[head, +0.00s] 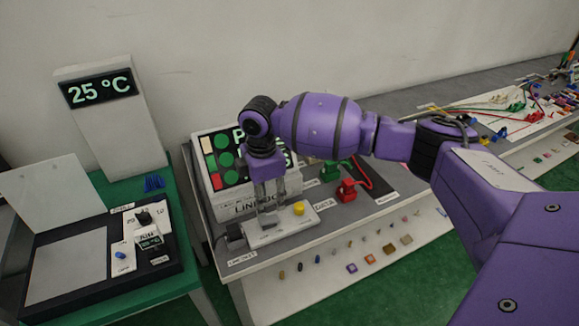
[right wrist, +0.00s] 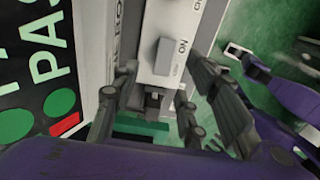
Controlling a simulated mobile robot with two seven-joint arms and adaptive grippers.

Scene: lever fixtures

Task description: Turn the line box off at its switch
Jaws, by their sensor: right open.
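The line box (head: 222,200) is a white box whose dark display shows green circles and a partly hidden "PASS". In front of it is a white switch strip (head: 285,228) with a yellow button (head: 299,208). My right gripper (head: 268,207) points down over the strip's left part, open and empty. In the right wrist view, a grey switch piece (right wrist: 166,57) stands on the strip beside the letters "NO" or "ON", ahead of and between the fingers (right wrist: 165,78). I cannot tell whether a finger touches it. The head view hides most of the switch behind the gripper.
A black connector (head: 235,236) sits at the strip's left end. Green and red clamps (head: 347,190) stand to the right. A separate green table on the left holds a 25 °C display (head: 101,88) and a panel with knobs (head: 146,240).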

